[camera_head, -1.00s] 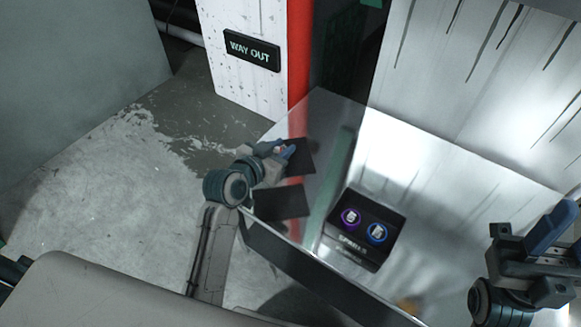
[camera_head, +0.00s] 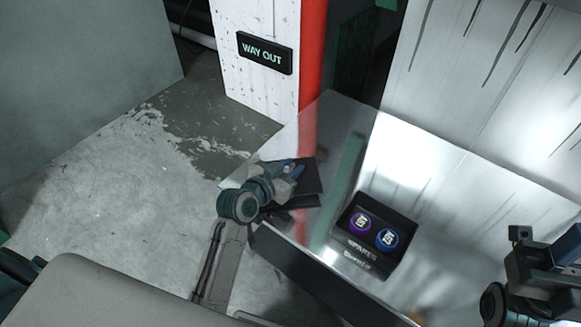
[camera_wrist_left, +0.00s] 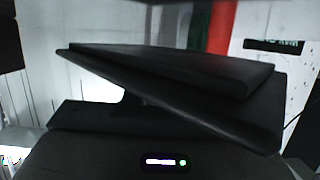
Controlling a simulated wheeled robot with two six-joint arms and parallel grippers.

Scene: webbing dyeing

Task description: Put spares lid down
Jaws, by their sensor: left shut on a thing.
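The spares lid (camera_head: 311,178) is a flat black plate at the left end of the shiny metal table. My left gripper (camera_head: 290,170) is shut on it and holds it just above the table top.
The metal table (camera_head: 335,115) reflects strongly, and the dark patch below the lid looks like its reflection. A white post with a "WAY OUT" sign (camera_head: 264,53) and a red edge (camera_head: 312,60) stands behind. The table between lid and box is clear.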

